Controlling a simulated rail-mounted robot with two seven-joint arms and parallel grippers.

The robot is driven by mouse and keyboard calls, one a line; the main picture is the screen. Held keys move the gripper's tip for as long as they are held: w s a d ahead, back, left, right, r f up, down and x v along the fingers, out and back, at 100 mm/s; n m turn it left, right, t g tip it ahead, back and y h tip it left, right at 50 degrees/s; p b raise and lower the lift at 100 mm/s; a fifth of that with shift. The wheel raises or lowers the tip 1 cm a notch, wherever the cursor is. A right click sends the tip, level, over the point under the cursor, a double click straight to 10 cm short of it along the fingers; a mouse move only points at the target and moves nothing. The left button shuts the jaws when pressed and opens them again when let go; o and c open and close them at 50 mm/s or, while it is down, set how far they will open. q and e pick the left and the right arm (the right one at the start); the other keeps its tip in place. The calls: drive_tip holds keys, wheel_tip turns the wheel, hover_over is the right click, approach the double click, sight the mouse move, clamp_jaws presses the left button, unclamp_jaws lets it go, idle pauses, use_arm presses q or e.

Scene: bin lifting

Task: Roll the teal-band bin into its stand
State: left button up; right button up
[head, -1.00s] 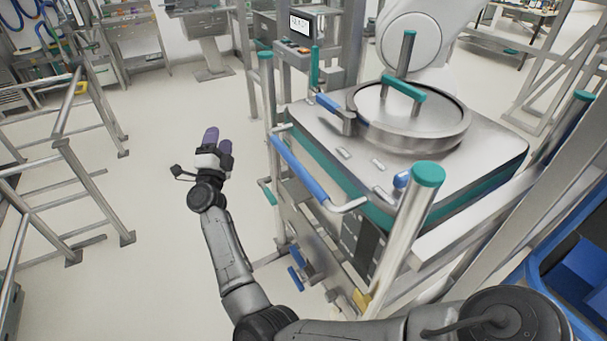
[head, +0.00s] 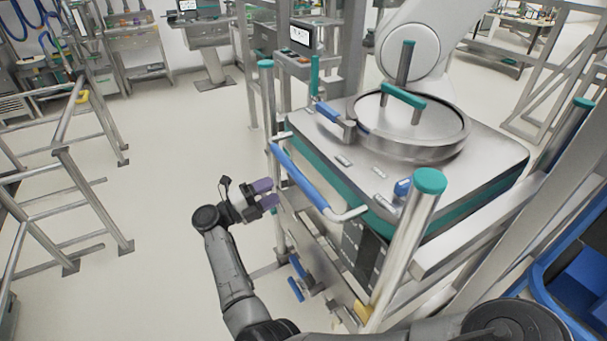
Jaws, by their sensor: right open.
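The teal-band bin (head: 487,180) is a steel box with a teal band below its top and a round lid. It stands upright at the centre right among teal-capped posts. A blue push bar (head: 298,178) runs along its near left side. A steel frame with a screen (head: 302,36) stands behind the bin; I cannot tell whether this is the stand.
A teal-capped post (head: 413,230) rises at the bin's near corner. Steel steps with rails (head: 62,160) stand at the left. A blue container (head: 575,265) sits at the lower right. The pale floor between steps and bin is clear.

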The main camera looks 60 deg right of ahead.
drive_tip(key=x, duration=1)
drive_tip(key=shift+s+d+b, duration=0.2)
drive_tip(key=shift+d+b, duration=0.15)
drive_tip(key=shift+b, duration=0.05)
drive_tip(key=shift+c, duration=0.4)
clamp_jaws()
